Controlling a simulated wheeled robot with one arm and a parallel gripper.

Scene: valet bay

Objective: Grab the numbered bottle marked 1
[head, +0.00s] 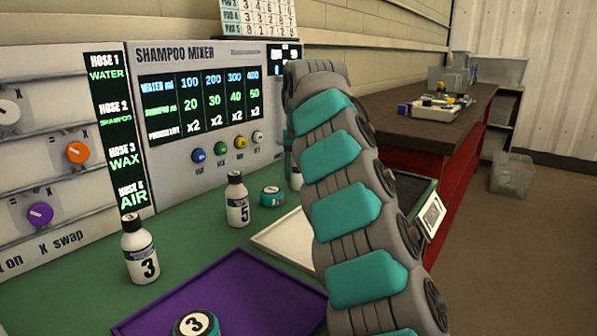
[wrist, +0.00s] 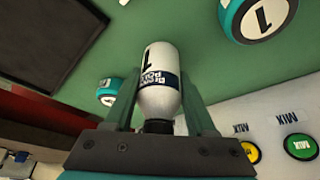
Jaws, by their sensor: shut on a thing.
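The white bottle marked 1 (wrist: 158,55) is between the two fingers of my gripper (wrist: 160,82) in the wrist view. The fingers are shut on it, one on each side, and its dark cap end points toward the gripper's base. Whether its bottom is clear of the green bench top cannot be told. In the head view my arm hides the gripper and most of that area. A bottle marked 5 (head: 237,203) and a bottle marked 3 (head: 139,253) stand upright on the green bench there.
A teal tin marked 1 (wrist: 258,16) and another teal tin (wrist: 109,92) lie near the held bottle. A purple tray (head: 225,288) holds a teal tin marked 3 (head: 196,324). The shampoo mixer panel (head: 212,150) stands behind the bench. A dark counter (head: 400,133) is at right.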

